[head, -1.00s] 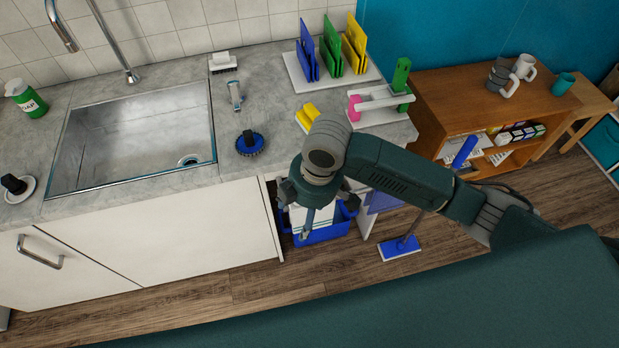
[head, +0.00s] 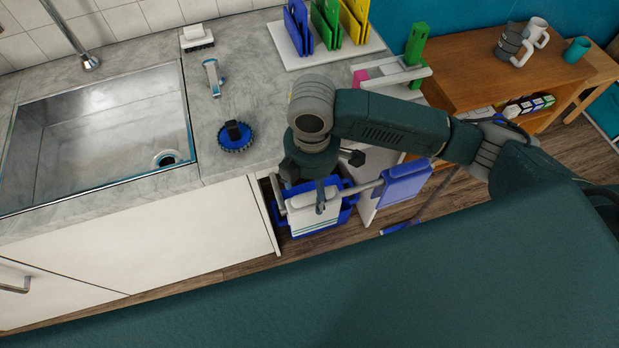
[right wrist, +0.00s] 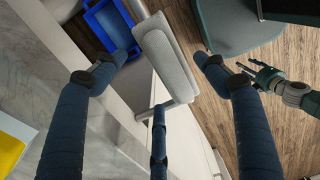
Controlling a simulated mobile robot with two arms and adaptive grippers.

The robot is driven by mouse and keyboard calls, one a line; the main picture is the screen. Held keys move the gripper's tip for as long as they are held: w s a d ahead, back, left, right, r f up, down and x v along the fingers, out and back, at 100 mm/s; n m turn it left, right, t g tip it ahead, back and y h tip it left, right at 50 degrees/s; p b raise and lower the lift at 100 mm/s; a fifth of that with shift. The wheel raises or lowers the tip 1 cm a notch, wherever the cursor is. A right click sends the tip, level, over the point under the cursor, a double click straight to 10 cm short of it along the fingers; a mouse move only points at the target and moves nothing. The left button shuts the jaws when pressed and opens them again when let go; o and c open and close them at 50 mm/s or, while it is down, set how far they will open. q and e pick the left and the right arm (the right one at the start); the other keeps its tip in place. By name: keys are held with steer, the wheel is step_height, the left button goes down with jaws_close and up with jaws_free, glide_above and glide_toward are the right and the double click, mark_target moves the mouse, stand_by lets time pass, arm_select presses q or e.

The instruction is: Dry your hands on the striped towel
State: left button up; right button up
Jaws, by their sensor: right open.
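The striped towel (head: 314,221) is white with blue-green stripes near its lower edge. It hangs from a rail in front of the open space under the counter. It also shows from above as a pale folded shape (right wrist: 166,58) in the right wrist view. My right gripper (head: 305,190) is open, with its fingers pointing down over the towel. In the right wrist view my right gripper (right wrist: 146,78) has its fingers spread on both sides of the towel; contact cannot be told. A small jointed part of mine, perhaps my left gripper (right wrist: 262,76), shows at the right, its state unclear.
A blue bin (head: 346,213) stands behind the striped towel. The counter edge is close to my right gripper. A round blue brush (head: 235,137) and the sink (head: 100,130) are to the left.

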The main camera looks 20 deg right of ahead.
mark_target(302, 219)
steer(key=f, duration=0.2)
steer(key=s+f, duration=0.1)
steer(key=f, duration=0.1)
steer(key=shift+f, duration=0.2)
arm_select(q)
steer(key=shift+s+r, duration=0.15)
steer(key=shift+r, duration=0.05)
arm_select(e)
steer(key=f, duration=0.4)
steer(key=shift+w+f, duration=0.25)
steer(key=shift+f, duration=0.15)
arm_select(q)
steer(key=shift+s, duration=0.1)
arm_select(e)
steer(key=shift+c, duration=1.3)
arm_select(q)
steer(key=shift+s, duration=0.45)
arm_select(e)
steer(key=c, duration=1.1)
steer(key=shift+o, duration=0.2)
steer(key=o, duration=1.3)
